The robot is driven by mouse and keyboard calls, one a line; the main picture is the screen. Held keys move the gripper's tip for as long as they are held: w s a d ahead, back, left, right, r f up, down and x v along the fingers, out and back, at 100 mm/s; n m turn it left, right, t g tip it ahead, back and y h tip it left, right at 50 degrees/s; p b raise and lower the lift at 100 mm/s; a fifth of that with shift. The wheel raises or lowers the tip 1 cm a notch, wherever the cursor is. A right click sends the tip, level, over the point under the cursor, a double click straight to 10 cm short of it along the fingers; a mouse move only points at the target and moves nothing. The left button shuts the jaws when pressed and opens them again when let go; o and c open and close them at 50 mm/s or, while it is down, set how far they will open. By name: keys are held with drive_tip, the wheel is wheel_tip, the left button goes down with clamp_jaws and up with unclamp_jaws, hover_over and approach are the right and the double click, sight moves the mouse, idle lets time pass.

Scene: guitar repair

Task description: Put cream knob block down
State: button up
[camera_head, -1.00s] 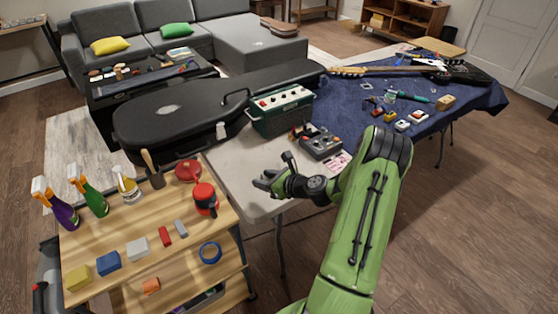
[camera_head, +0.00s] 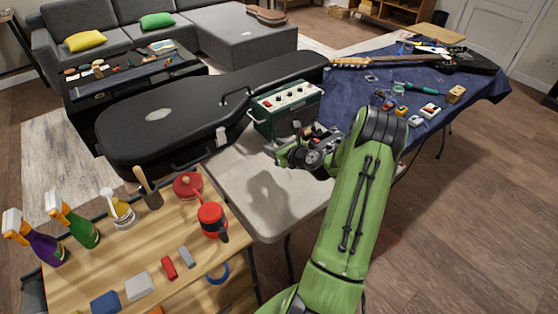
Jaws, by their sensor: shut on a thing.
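My gripper (camera_head: 274,151) is above the pale folding table (camera_head: 243,178), just in front of the green amplifier (camera_head: 287,106). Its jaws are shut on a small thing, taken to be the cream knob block. The block is too small and too hidden by the fingers to make out. The gripper's shadow falls on the bare tabletop below and left of it, so it is raised above the surface.
A black guitar case (camera_head: 165,117) lies behind, and a small white bottle (camera_head: 221,138) stands near it. Pedals beside the amplifier are partly hidden by my arm. A wooden cart (camera_head: 190,242) with bottles and blocks is at lower left. The table's front-left part is clear.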

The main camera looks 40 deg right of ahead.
sight(276, 171)
wheel_tip(276, 171, down, 8)
drive_tip(key=shift+s+b, duration=0.15)
drive_tip(key=shift+b, duration=1.1)
drive_tip(key=shift+r, duration=0.1)
drive_tip(key=o, duration=1)
drive_tip(key=shift+o, duration=0.2)
